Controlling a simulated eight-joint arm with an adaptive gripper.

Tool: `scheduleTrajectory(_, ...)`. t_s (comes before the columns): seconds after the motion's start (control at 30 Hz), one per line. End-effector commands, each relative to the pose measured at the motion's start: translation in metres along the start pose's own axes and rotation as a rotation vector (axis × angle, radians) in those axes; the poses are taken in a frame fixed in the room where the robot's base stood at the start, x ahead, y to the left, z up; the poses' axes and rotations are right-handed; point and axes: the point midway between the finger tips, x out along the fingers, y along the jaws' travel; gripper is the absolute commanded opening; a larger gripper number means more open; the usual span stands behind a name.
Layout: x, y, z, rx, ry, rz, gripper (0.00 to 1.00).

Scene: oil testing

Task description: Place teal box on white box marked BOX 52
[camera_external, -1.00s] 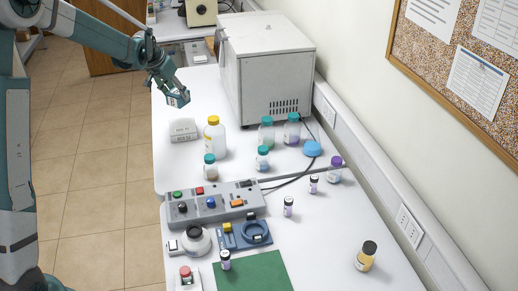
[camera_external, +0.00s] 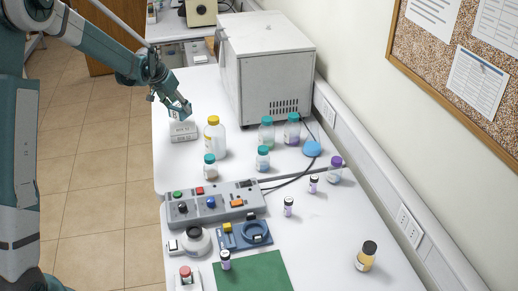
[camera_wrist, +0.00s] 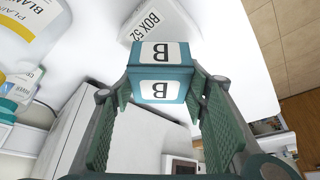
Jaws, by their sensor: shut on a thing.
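The teal box (camera_wrist: 134,74) has white labels with a black letter B and sits between the fingertips of my gripper (camera_wrist: 160,88) in the wrist view. In the external view my gripper (camera_external: 181,108) holds it just above the white box (camera_external: 183,133). In the wrist view the white box marked BOX 52 (camera_wrist: 137,32) lies flat on the table, partly hidden behind the teal box. I cannot tell whether the two boxes touch.
A yellow-capped bottle (camera_external: 214,138) stands close to the right of the white box. A large grey machine (camera_external: 265,70) stands behind to the right. Several capped bottles and a control panel (camera_external: 215,203) are nearer. The table left of the white box is clear.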

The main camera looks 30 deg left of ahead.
Motion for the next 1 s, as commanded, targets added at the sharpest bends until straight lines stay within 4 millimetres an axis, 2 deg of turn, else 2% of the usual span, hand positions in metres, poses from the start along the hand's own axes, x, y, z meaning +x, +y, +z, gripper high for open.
scheduleTrajectory(0.43,0.005,0.000,0.003,0.000,0.000,0.000,0.31)
scheduleTrajectory(0.8,0.034,0.000,0.017,0.000,0.000,0.000,0.31)
scheduleTrajectory(1.0,0.036,0.000,0.018,0.000,0.000,0.000,0.31)
